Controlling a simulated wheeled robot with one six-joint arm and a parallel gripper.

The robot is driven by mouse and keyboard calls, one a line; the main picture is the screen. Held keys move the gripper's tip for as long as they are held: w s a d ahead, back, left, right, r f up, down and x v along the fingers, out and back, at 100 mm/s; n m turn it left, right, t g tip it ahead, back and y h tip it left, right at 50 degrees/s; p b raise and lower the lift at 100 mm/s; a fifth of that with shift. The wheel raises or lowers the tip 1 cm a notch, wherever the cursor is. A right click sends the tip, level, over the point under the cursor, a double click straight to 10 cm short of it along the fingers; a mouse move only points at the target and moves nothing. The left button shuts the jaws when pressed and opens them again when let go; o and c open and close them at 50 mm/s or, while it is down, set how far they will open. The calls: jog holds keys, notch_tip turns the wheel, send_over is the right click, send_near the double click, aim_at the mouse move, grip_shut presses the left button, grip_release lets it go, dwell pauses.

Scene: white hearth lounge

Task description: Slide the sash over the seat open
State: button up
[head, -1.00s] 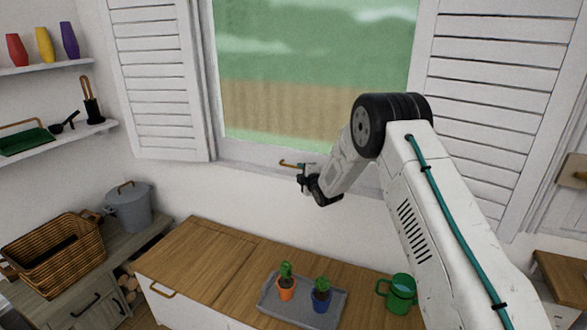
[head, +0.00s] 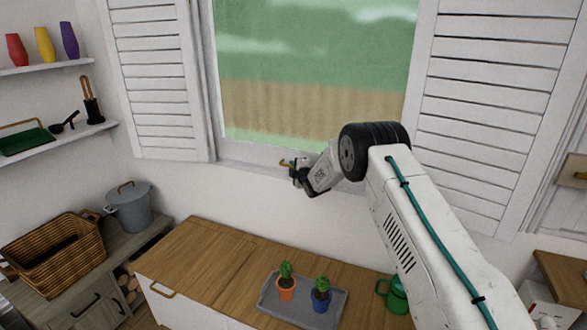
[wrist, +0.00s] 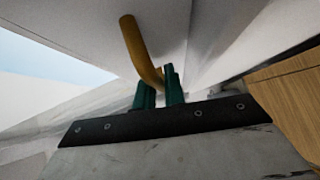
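The window sash (head: 262,151) is a white frame around a pane, above the wooden-topped seat (head: 215,262). A brass handle (head: 284,162) sits on its lower rail. I see no gap under the sash. My gripper (head: 293,173) is at the handle, at the lower rail. In the wrist view, the brass handle (wrist: 138,48) runs down between the two teal fingertips (wrist: 159,90). The fingers are close together, one on each side of the bar, and look shut on it. The exact contact is partly hidden.
On the seat stand a grey tray (head: 268,305) with two potted cacti and a green mug (head: 396,293). Louvred shutters (head: 155,85) (head: 490,110) flank the window. A wicker basket (head: 55,255) and grey pot (head: 130,208) stand at left.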

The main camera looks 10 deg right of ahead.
grip_shut()
jog(key=shift+r, duration=0.35)
notch_tip(320, 180, up, 18)
jog(key=shift+f, duration=0.25)
jog(key=o, duration=0.6)
grip_release()
jog(key=shift+f, duration=0.1)
send_near(294, 125)
jog(key=shift+s+a+r, duration=0.35)
jog(key=shift+s+a, duration=0.05)
jog(key=shift+s, duration=0.15)
jog(key=shift+s+a+r, duration=0.35)
jog(key=shift+s+a, duration=0.05)
jog(key=shift+s, duration=0.15)
